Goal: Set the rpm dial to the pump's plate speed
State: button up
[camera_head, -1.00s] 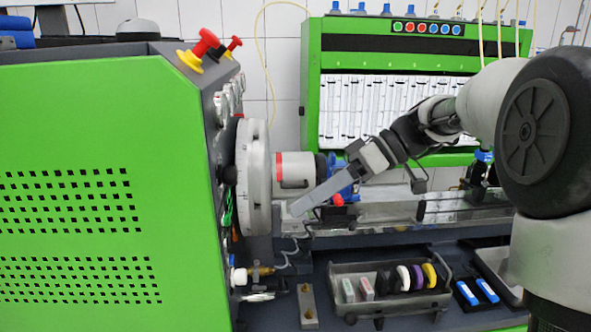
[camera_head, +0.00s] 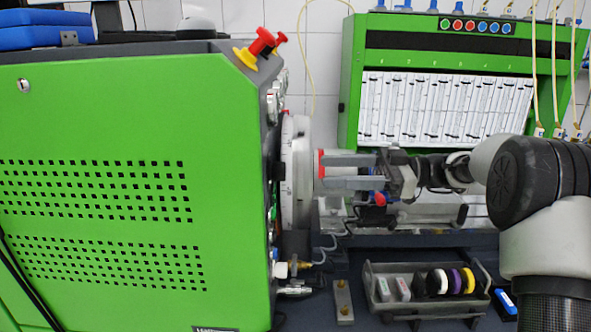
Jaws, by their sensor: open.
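My gripper (camera_head: 322,172) is open, its two fingers spread one above the other and pointing left. It is in front of the pump area, near the red-banded coupling (camera_head: 319,166) beside the pale flywheel disc (camera_head: 297,172). The fingers show nothing between them that I can make out as held. The pump is mostly hidden behind my gripper. The control panel of the green cabinet (camera_head: 110,130) faces right and is seen almost edge-on, with gauges (camera_head: 273,103) along it. I cannot make out the rpm dial or the pump's plate.
Red and yellow emergency knobs (camera_head: 257,48) stick out at the cabinet's top corner. A grey tray (camera_head: 424,307) with several coloured rings stands below my gripper. A green measuring rack (camera_head: 352,85) stands behind. Brass and hose fittings (camera_head: 290,268) project at the cabinet's lower right edge.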

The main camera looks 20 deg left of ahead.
aim_at(278, 172)
jog(key=x, duration=0.9)
jog(key=shift+p, duration=0.4)
jog(key=shift+d, duration=0.1)
jog(key=c, duration=1)
jog(key=shift+c, duration=0.2)
jog(key=shift+m, duration=0.3)
